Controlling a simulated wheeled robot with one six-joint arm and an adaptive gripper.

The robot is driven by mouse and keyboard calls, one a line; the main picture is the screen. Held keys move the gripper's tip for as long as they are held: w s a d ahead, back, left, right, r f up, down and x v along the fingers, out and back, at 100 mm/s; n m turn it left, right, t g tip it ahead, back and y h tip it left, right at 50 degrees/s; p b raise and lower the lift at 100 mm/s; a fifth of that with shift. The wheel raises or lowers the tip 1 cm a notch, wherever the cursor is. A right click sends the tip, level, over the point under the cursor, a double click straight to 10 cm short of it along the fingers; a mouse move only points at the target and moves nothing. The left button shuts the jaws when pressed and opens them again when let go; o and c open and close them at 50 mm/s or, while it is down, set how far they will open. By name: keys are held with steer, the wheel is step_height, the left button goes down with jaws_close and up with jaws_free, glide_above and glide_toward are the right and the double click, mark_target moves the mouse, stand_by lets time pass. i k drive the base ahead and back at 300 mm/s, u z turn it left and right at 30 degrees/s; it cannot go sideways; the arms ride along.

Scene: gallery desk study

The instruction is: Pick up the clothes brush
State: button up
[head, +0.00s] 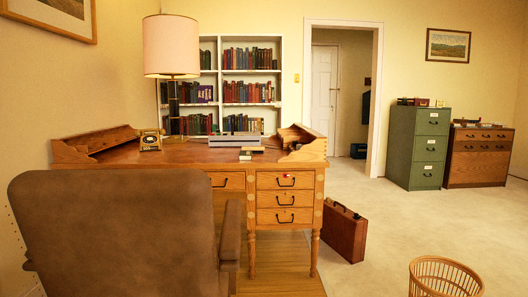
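I cannot pick out the clothes brush for certain in the head view. A small tan and dark item (252,149) lies on the wooden desk (150,153) near its front right, in front of a grey flat device; it is too small to identify. Several small objects also lie on top of the green filing cabinet (419,145) and the low wooden chest (477,165) at the far right, too small to name surely. My gripper is not in view.
A brown leather chair (115,235) blocks the desk's front left. A brown briefcase (344,234) stands on the floor right of the desk. A wicker basket (444,281) is at the bottom right. Carpet between briefcase and cabinets is clear. An open doorway (343,100) is behind.

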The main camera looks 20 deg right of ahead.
mark_target(255, 150)
steer(key=z, duration=0.8)
steer(key=i, duration=1.4)
steer(key=z, duration=0.3)
steer(key=i, duration=1.25)
steer(key=u, duration=0.7)
